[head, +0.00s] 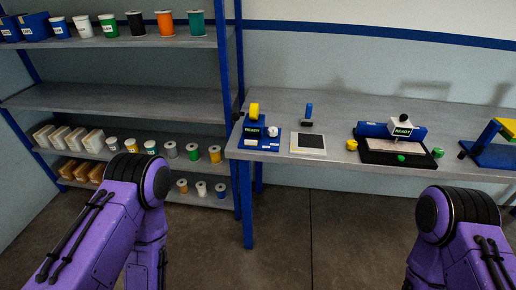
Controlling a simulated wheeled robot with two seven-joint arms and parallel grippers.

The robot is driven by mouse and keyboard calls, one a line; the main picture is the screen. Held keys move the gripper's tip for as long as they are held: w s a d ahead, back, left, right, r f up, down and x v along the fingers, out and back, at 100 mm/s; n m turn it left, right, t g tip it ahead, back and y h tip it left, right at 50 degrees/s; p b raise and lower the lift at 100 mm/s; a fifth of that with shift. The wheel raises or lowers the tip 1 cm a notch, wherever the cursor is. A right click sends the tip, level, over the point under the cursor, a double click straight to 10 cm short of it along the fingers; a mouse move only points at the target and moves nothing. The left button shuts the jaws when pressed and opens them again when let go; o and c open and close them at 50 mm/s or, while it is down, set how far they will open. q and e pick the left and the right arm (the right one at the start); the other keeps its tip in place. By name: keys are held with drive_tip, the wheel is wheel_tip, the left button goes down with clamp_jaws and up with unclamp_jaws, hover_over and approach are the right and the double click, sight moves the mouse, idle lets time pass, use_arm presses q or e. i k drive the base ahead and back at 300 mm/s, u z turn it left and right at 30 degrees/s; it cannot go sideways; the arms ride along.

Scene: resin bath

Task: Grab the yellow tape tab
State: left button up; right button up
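A yellow roll of tape (254,110) stands on a blue dispenser (261,139) at the left end of the workbench. A "READY" label and small white parts show on the dispenser. The tape's loose tab is too small to tell apart from the roll. Both my purple arms are low in the foreground, well short of the bench. Neither of my grippers shows; no fingers are visible at the lower edge of the view.
The workbench (340,103) also carries a white-and-black pad (308,143), a blue-handled tool (308,115), a black tray (395,158) with a blue device (376,130), and a blue-and-yellow stand (493,150). Shelves (130,97) with spools stand left. Floor before the bench is clear.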

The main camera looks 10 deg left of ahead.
sight(247, 142)
drive_tip(key=z, duration=1.45)
drive_tip(key=i, duration=1.1)
drive_tip(key=u, duration=2.05)
